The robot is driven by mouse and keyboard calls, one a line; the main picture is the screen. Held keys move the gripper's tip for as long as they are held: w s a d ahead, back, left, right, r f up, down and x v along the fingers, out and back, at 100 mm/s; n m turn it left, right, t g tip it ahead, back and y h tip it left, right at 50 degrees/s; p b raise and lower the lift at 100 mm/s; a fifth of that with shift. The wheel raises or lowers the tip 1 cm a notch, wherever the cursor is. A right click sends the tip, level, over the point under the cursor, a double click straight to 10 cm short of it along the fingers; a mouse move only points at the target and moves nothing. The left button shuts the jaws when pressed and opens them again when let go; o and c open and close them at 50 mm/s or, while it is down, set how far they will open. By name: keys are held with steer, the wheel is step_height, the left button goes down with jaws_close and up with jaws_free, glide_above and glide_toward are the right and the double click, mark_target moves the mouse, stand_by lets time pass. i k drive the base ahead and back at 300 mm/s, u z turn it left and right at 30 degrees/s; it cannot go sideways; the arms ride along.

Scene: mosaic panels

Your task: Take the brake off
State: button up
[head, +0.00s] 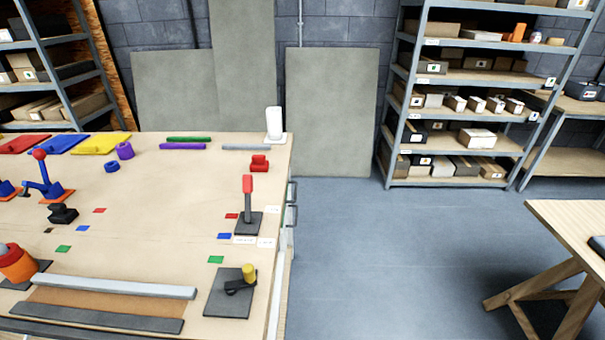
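A lever with a red grip (248,185) stands upright on a dark base plate (245,228) near the right edge of the workbench (165,215). It looks like the brake lever. White labels (267,242) lie just in front of its base, their text too small to read. A yellow-knobbed dark crank (248,272) sits on a dark plate (222,303) at the front right of the bench. My gripper is not in view.
Small red, blue and green squares lie on the bench. Open floor (390,260) lies right of the bench, with a wooden table (570,225) beyond. Shelves (475,75) stand behind.

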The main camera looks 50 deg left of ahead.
mark_target(247, 179)
steer(key=i, duration=0.3)
steer(key=u, duration=2.7)
steer(key=i, duration=0.5)
steer(key=z, duration=0.05)
steer(key=k, duration=0.5)
steer(key=z, duration=1.4)
steer(key=i, duration=1.9)
